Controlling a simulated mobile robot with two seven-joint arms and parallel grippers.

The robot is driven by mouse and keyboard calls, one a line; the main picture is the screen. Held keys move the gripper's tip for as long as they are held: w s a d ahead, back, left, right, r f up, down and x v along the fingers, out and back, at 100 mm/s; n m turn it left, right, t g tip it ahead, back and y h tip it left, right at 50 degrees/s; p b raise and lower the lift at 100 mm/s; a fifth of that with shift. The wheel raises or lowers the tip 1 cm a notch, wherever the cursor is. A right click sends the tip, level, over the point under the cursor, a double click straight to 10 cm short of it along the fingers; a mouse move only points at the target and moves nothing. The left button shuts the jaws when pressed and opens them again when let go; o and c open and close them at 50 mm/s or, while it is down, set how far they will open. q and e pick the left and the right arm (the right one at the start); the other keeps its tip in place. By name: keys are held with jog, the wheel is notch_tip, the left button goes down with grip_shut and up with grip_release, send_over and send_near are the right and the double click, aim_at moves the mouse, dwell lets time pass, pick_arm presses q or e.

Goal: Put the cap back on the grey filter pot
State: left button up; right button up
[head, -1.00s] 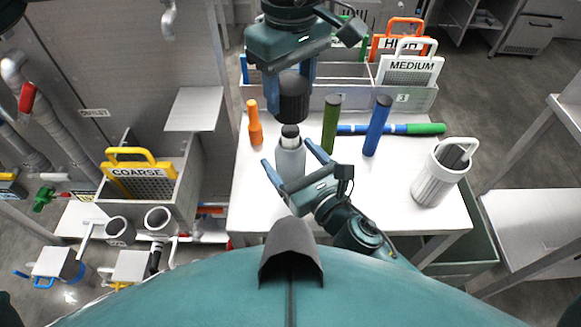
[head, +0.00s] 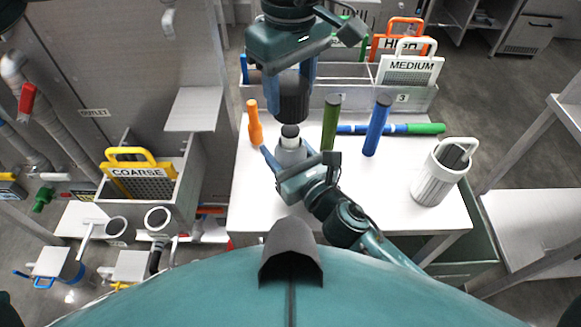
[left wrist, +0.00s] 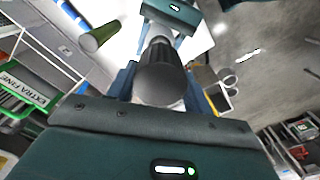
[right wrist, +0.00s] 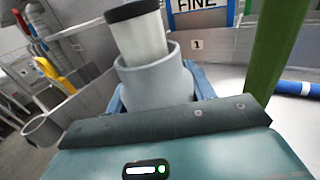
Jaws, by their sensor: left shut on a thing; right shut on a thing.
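The grey filter pot (head: 287,157) stands upright on the white table, with a white cartridge with a dark top (right wrist: 139,37) sticking up out of its open mouth. My right gripper (head: 288,163) is shut around the pot's body; the right wrist view shows the pot (right wrist: 158,82) between its fingers. My left gripper (head: 294,88) is shut on the dark ribbed cap (head: 294,104) and holds it above the pot, apart from it. In the left wrist view the cap (left wrist: 160,82) hides most of what lies beneath.
An orange bottle (head: 254,122) stands left of the pot; a green cylinder (head: 330,122) and a blue one (head: 377,125) stand to the right. A blue-green rod (head: 410,129) lies behind them. A white canister (head: 436,180) stands at the table's right. A grey rack (head: 400,98) lines the back.

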aim_at(290, 129)
jog(key=c, duration=0.7)
pick_arm(q)
jog(key=shift+f, duration=2.5)
pick_arm(e)
jog(key=shift+c, duration=0.3)
pick_arm(q)
jog(key=shift+f, duration=0.9)
jog(key=shift+f, duration=0.6)
